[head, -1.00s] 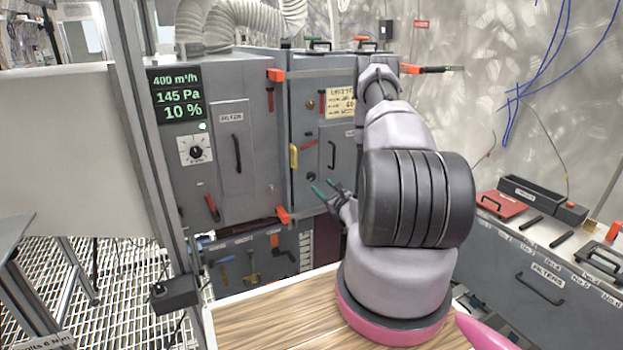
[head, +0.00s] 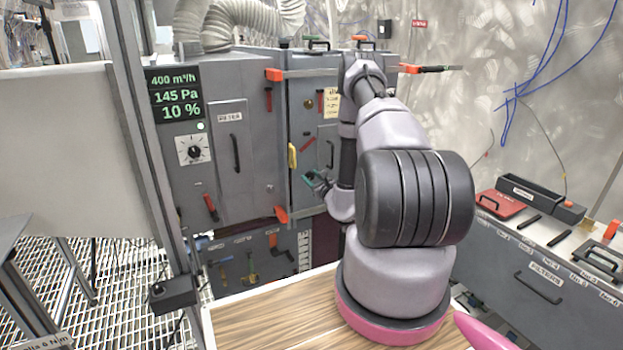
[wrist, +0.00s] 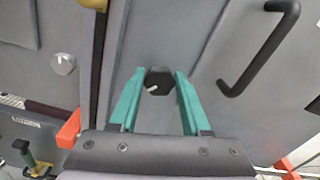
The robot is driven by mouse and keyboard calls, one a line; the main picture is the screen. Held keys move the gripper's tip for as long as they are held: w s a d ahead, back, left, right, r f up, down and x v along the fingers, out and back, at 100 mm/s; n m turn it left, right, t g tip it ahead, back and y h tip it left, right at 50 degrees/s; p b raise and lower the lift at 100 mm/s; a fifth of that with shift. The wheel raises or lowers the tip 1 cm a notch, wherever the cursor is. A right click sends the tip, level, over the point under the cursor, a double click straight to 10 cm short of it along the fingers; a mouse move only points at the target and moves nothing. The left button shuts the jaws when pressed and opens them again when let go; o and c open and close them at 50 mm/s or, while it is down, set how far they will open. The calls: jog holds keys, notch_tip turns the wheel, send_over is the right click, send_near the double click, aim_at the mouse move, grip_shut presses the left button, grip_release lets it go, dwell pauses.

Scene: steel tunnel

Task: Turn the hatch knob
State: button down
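The hatch knob (wrist: 158,82) is a dark, many-sided knob with a white pointer mark, on the grey hatch door (wrist: 205,35). In the wrist view it lies between the tips of my gripper (wrist: 160,73). The two green fingers are open, one on each side of the knob, with a narrow gap showing on both sides. In the head view my gripper (head: 314,178) is at the lower part of the hatch door (head: 328,135). There the gripper and arm hide the knob.
A black bar handle (wrist: 262,55) stands out right of the knob. A yellow latch (head: 292,155) is on the door's left edge, with orange clamps (head: 281,214) near the corners. A dial (head: 193,149) and a display (head: 176,95) are on the left cabinet. A wooden top (head: 270,322) lies below.

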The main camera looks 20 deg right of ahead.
jog(key=shift+m, duration=0.4)
jog(key=m, duration=0.5)
jog(key=shift+d+m, duration=0.2)
jog(key=shift+m, duration=0.2)
jog(key=m, duration=0.3)
jog(key=shift+f+m, duration=0.1)
jog(key=shift+m, duration=0.2)
jog(key=m, duration=0.3)
jog(key=shift+d+f+m, duration=0.1)
jog(key=shift+m, duration=0.2)
jog(key=m, duration=0.3)
jog(key=shift+s+m, duration=0.1)
jog(key=shift+m, duration=0.2)
jog(key=m, duration=0.3)
jog(key=shift+f+m, duration=0.15)
jog(key=shift+m, duration=0.15)
jog(key=m, duration=0.6)
jog(key=shift+f+m, duration=0.15)
jog(key=shift+m, duration=0.15)
